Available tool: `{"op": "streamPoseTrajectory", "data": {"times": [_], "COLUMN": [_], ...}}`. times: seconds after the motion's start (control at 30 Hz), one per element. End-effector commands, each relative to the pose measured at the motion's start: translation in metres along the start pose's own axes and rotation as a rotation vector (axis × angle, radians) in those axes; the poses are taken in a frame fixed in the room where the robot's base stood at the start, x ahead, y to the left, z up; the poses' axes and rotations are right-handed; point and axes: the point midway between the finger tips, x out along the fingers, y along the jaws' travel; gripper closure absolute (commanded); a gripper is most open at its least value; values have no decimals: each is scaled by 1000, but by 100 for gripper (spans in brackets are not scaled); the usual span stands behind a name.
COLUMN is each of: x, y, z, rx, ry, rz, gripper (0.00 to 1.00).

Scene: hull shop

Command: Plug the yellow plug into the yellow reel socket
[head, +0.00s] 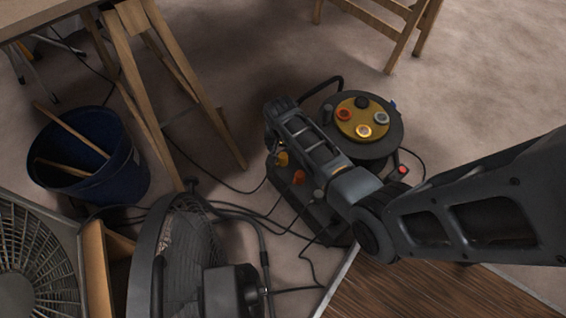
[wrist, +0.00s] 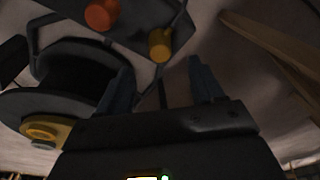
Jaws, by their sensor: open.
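The yellow plug (head: 283,159) stands on a dark base beside the cable reel, partly overlapped by my arm in the head view. It also shows in the wrist view (wrist: 160,45), beyond my fingertips and roughly in line with the gap between them. My gripper (wrist: 160,66) is open, with nothing between its two fingers. The reel (head: 385,147) is black with a yellow face (head: 352,123). The yellow reel socket (head: 363,131) is on the near side of that face. The reel's face edge shows at the lower left of the wrist view (wrist: 58,132).
An orange plug (head: 299,177) and a grey plug (head: 318,194) stand beside the yellow one. Cables trail over the floor. A blue bucket (head: 125,187), wooden trestle legs (head: 135,80) and fans (head: 170,250) are at left. A wooden chair (head: 402,40) is behind.

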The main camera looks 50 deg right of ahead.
Motion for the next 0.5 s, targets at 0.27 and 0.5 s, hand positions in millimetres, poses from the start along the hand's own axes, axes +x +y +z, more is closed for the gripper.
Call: {"op": "streamPoseTrajectory", "data": {"times": [0.27,0.5], "x": [0,14], "y": [-1,-1], "z": [-1,0], "rx": [4,4], "ry": [-5,-5], "rz": [3,2], "gripper": [33,33]}}
